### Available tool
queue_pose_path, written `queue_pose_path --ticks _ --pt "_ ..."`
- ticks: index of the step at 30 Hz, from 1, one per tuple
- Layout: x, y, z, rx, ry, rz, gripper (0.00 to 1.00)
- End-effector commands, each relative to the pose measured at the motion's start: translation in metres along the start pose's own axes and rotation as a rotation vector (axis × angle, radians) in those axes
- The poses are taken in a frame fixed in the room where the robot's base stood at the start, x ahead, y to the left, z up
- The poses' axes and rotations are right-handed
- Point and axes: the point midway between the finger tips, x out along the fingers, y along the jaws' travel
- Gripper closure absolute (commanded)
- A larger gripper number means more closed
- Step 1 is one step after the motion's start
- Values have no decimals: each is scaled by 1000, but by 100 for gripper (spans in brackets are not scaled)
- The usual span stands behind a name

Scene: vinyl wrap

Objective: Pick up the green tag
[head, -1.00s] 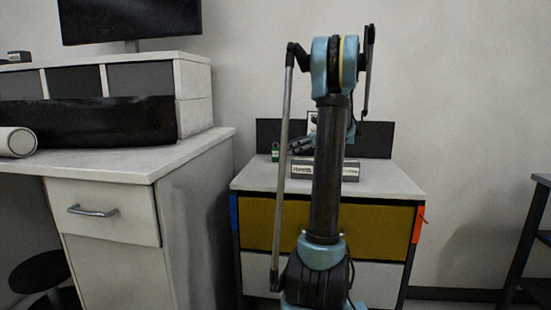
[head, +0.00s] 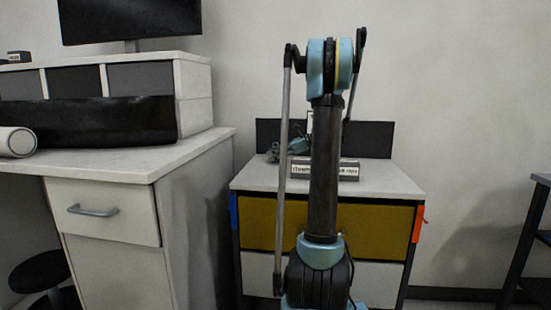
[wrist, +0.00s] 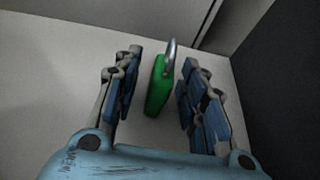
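The green tag (wrist: 158,92) shows in the wrist view as a green block with a metal loop at its top. It sits on a pale surface between the two fingers of my gripper (wrist: 157,85). The fingers are open, with a gap on both sides of the tag, and neither appears to touch it. In the head view my gripper (head: 274,153) is at the left back of the small cabinet's top (head: 390,182). The tag cannot be made out there, as my gripper covers that area.
A sign block (head: 335,170) stands on the cabinet top, right of my gripper. A dark panel (head: 375,140) rises behind it. A desk (head: 120,163) with a roll (head: 15,142) stands at the left. The cabinet top's right part is clear.

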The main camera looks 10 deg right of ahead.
Motion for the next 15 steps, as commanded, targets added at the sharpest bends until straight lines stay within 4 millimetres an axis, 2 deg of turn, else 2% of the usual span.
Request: queue_pose_path --ticks 2,6,7,15 --pt "0 0 0 0 0 0 64" --pt "-1 0 0 0 0 -1 96" --pt "-1 0 0 0 0 -1 100" --pt "-2 -1 -1 1 0 -2 100"
